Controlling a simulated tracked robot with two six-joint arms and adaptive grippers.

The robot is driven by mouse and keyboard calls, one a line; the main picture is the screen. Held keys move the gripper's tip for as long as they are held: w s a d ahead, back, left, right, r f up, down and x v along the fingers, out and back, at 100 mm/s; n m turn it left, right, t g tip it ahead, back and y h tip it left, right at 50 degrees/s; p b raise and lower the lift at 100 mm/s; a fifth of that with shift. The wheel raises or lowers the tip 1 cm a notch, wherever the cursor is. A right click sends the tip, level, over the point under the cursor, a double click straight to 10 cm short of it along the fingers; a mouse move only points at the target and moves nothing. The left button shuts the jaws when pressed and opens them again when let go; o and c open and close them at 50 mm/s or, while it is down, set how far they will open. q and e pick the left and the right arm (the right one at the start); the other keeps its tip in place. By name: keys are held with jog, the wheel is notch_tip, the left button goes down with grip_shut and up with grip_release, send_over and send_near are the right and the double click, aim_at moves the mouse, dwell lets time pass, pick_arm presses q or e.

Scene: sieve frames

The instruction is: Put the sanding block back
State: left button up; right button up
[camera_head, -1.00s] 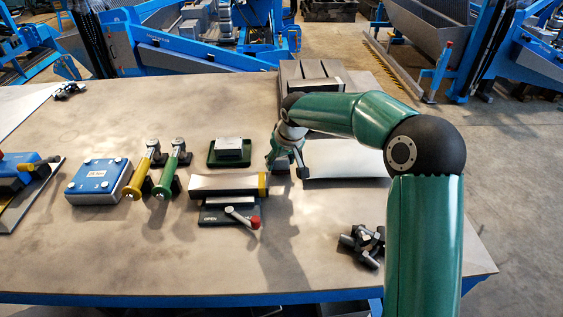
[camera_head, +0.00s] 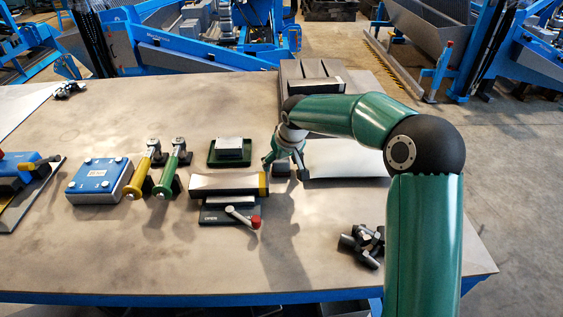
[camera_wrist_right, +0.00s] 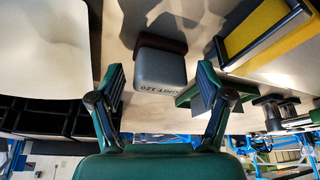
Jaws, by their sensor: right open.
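The sanding block (camera_wrist_right: 160,68) is a grey block with a brown layer and printed lettering ending in 120. It appears in the right wrist view between and beyond my open fingertips. In the head view it is a small dark block (camera_head: 281,170) on the table, just below my right gripper (camera_head: 285,166). My right gripper also shows in the wrist view (camera_wrist_right: 162,75), its fingers spread and not closed on the block. A green tray (camera_head: 213,161) holding a silver-topped block lies to the left. My left gripper is not in view.
A long block with a yellow end (camera_head: 228,184) lies left of the gripper. A white sheet (camera_head: 345,160) lies to its right, and a dark box (camera_head: 312,75) stands behind. Black clamp-like parts (camera_head: 362,246) lie at the front right. The front middle of the table is clear.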

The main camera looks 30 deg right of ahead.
jog(key=v, duration=1.2)
jog(key=shift+b, duration=0.4)
jog(key=shift+s+f, duration=0.1)
